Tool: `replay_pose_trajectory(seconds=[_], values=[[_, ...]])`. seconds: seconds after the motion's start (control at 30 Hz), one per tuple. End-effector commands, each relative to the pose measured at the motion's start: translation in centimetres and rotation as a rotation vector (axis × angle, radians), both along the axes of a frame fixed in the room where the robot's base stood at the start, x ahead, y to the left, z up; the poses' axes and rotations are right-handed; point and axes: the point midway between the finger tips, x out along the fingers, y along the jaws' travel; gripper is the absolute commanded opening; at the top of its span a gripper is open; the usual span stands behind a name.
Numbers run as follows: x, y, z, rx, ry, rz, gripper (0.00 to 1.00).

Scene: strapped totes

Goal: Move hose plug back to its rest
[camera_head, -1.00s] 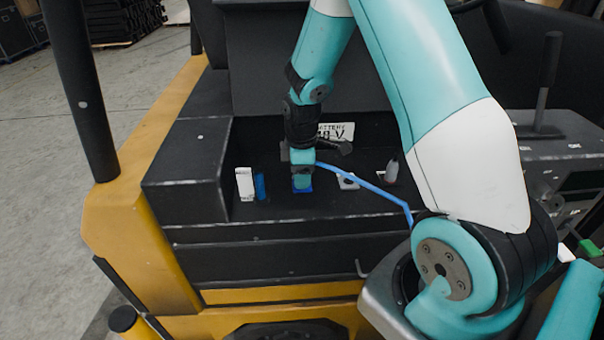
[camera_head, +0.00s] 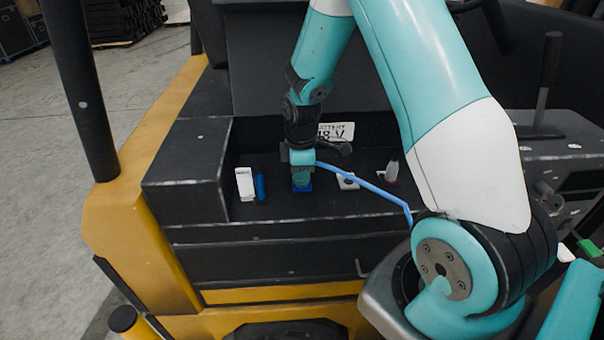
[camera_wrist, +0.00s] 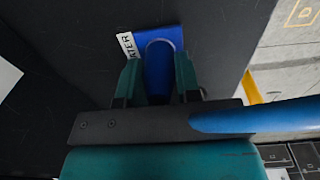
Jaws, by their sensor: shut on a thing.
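My gripper (camera_head: 301,182) points down at the dark deck of the machine, and its teal fingers are shut on the blue hose plug (camera_wrist: 158,72). In the wrist view the plug stands between the two fingers, over a blue plate (camera_wrist: 171,36) with a partly hidden white label ending in "TER". I cannot tell how deep the plug sits in it. The blue hose (camera_head: 362,181) runs from the gripper to the right and down. It also crosses the right of the wrist view (camera_wrist: 265,117). A white-based fitting (camera_head: 347,181) is just right of the gripper.
A white block (camera_head: 245,184) and a blue cylinder (camera_head: 261,187) stand left of the gripper. A small bottle-like item (camera_head: 391,172) stands to the right. A raised black box (camera_head: 185,170) bounds the deck on the left, and a lever (camera_head: 546,80) rises at the right.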

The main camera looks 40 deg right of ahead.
Motion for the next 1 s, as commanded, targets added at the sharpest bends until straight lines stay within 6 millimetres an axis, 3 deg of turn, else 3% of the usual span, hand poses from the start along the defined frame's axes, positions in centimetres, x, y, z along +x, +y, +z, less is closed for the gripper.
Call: replay_pose_trajectory(seconds=[0.03,0.17,1.0], values=[[-1.1,0.5,-1.7,0.011,0.037,0.004,0.00],[-1.1,0.4,-1.5,0.012,0.036,0.004,0.00],[-1.0,0.2,2.5,0.008,0.031,0.000,0.00]])
